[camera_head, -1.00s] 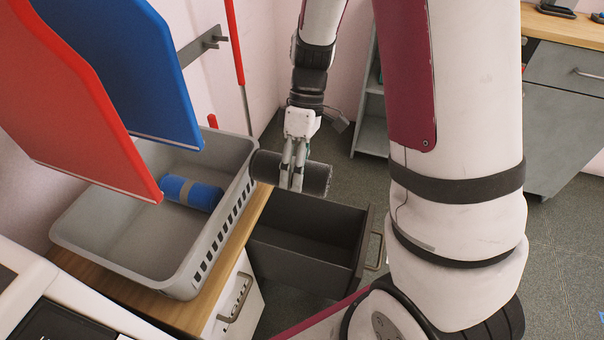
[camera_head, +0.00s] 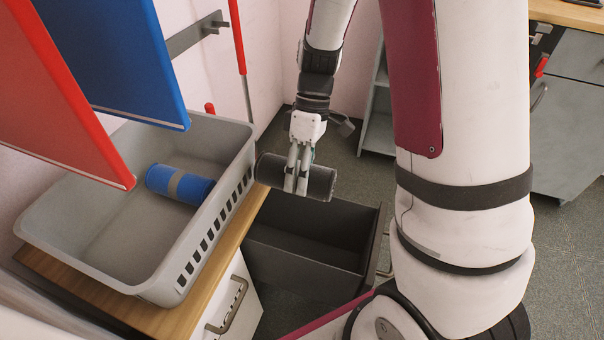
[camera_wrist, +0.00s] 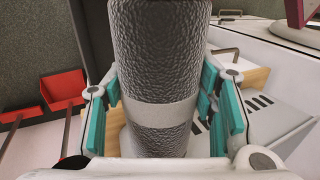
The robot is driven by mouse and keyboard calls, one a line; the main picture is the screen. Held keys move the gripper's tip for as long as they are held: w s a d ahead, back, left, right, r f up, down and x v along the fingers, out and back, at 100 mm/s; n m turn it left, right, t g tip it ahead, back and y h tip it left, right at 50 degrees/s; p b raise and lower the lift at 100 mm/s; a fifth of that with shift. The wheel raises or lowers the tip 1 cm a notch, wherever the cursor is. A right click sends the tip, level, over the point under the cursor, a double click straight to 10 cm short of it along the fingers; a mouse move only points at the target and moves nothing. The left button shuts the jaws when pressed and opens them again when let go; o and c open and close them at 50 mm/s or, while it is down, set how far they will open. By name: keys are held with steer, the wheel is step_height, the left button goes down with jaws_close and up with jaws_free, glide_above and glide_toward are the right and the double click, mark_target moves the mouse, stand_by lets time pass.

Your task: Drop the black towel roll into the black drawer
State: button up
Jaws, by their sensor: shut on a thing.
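The black towel roll (camera_head: 319,183) is held crosswise in my gripper (camera_head: 297,184) in the head view. In the wrist view the roll (camera_wrist: 160,60) shows as a dark textured cylinder with a grey band, between the two teal-padded fingers of my gripper (camera_wrist: 165,110). The black drawer (camera_head: 318,266) is pulled open in the head view, and its inside looks empty where visible. The roll is above the drawer's far left part, near the counter edge, apart from the drawer floor.
A grey basket (camera_head: 160,288) with a blue roll (camera_head: 180,185) in it stands on the wooden counter (camera_head: 185,318) left of the drawer. Red (camera_head: 60,110) and blue (camera_head: 115,60) boards hang above the basket. A cabinet (camera_head: 575,130) stands at the right.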

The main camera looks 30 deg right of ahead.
step_height(320, 180, down, 5)
steer(key=b, duration=0.3)
steer(key=shift+f+b, duration=0.15)
steer(key=shift+b, duration=0.25)
steer(key=o, duration=1.3)
steer(key=shift+o, duration=0.2)
steer(key=v, duration=1.2)
steer(key=shift+s, duration=0.1)
